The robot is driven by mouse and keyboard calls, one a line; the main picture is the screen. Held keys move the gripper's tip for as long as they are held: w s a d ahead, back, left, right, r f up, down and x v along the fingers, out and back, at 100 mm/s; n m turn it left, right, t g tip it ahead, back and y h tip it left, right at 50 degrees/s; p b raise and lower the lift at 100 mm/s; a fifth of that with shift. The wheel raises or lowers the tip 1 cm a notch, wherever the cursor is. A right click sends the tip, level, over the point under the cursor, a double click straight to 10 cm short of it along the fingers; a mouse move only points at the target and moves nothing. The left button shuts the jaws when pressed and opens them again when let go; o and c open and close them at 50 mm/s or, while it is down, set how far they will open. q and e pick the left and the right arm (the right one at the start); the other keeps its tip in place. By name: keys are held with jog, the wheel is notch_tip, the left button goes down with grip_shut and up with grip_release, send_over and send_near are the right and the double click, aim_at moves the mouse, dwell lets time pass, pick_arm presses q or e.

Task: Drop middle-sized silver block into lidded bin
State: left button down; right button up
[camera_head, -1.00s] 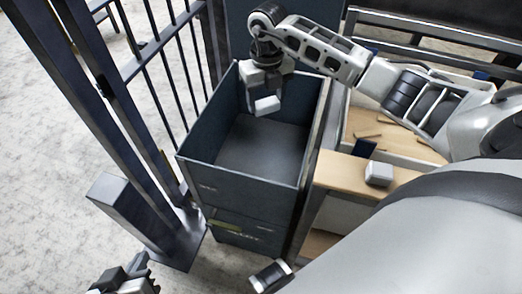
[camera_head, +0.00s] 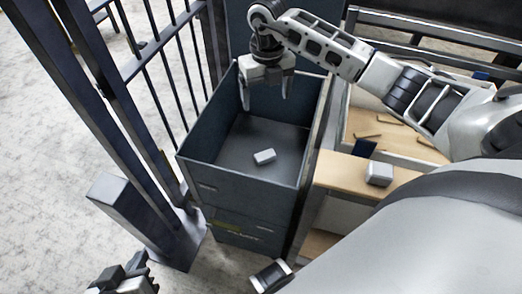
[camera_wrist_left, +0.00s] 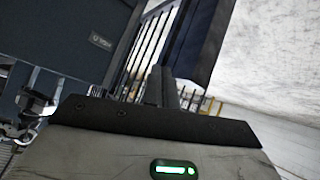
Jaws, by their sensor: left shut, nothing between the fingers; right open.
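A silver block (camera_head: 264,157) lies on the floor of the dark, open-topped bin (camera_head: 240,182), apart from my fingers. My right gripper (camera_head: 265,95) is open and empty above the back part of the bin, its fingers pointing down inside the rim. A dark upright panel (camera_head: 235,40), perhaps the raised lid, stands behind the bin. A second silver block (camera_head: 379,173) sits on the wooden ledge right of the bin. My left gripper (camera_head: 125,285) is low at the bottom left, partly cut off; its fingers (camera_wrist_left: 163,85) are shut and empty in the left wrist view.
A dark barred gate (camera_head: 165,70) with thick posts stands left of the bin. A wooden tray (camera_head: 395,135) with several small pieces lies at the right, beyond the ledge (camera_head: 335,172). Pale floor (camera_head: 50,190) is open at the left.

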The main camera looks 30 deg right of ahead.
pick_arm(q)
jog(key=shift+t, duration=0.5)
jog(key=r, duration=0.1)
jog(key=r+p, duration=0.1)
jog(key=r, duration=0.1)
jog(key=a+r+p, duration=0.1)
jog(key=r, duration=0.1)
jog(key=shift+s+a, duration=0.1)
jog(key=shift+s, duration=0.15)
pick_arm(e)
notch_tip(320, 180, up, 14)
jog(key=shift+r, duration=0.15)
pick_arm(q)
jog(key=shift+f, duration=0.1)
